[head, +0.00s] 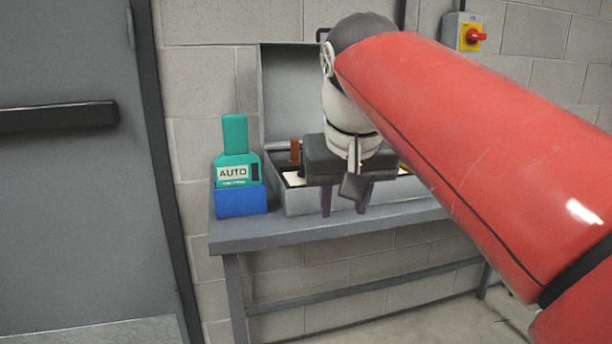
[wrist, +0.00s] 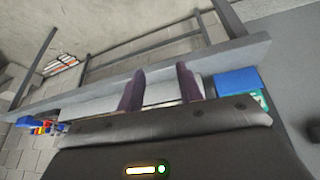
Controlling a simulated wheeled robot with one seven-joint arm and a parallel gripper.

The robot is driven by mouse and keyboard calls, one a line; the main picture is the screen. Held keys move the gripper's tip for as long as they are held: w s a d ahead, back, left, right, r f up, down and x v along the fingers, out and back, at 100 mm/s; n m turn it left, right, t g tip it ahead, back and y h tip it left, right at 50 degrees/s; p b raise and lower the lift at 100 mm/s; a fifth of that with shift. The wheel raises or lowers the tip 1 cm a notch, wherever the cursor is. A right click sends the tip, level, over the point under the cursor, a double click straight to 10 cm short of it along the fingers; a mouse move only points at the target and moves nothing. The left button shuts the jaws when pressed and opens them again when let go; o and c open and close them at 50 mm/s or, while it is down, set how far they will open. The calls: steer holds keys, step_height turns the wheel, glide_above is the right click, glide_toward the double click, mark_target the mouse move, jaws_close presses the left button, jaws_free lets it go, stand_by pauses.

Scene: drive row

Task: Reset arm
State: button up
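My gripper (head: 345,212) is in front of the open grey case (head: 350,201) on the bench. Its two purple fingers point down and stand apart with nothing held between them. The fingers also show in the wrist view (wrist: 160,70), spread, with the pale case front beyond the gap. My red arm reaches in from the right of the head view and hides part of the case and its contents. I cannot tell whether the fingers touch the case.
A teal device marked AUTO (head: 233,170) sits in a blue holder (head: 240,203) at the left end of the grey bench (head: 245,241). A grey door (head: 70,200) is at left. A red-knobbed switch box (head: 464,32) is on the wall.

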steer(key=s+d+f, duration=0.3)
steer(key=s+f, duration=0.1)
steer(key=f, duration=0.4)
steer(key=s+d+f, duration=0.3)
steer(key=s+f, duration=0.2)
steer(key=f, duration=0.3)
steer(key=s+d+f+m, duration=0.1)
steer(key=s+d+f, duration=0.3)
steer(key=f, duration=0.4)
steer(key=shift+s+t, duration=0.4)
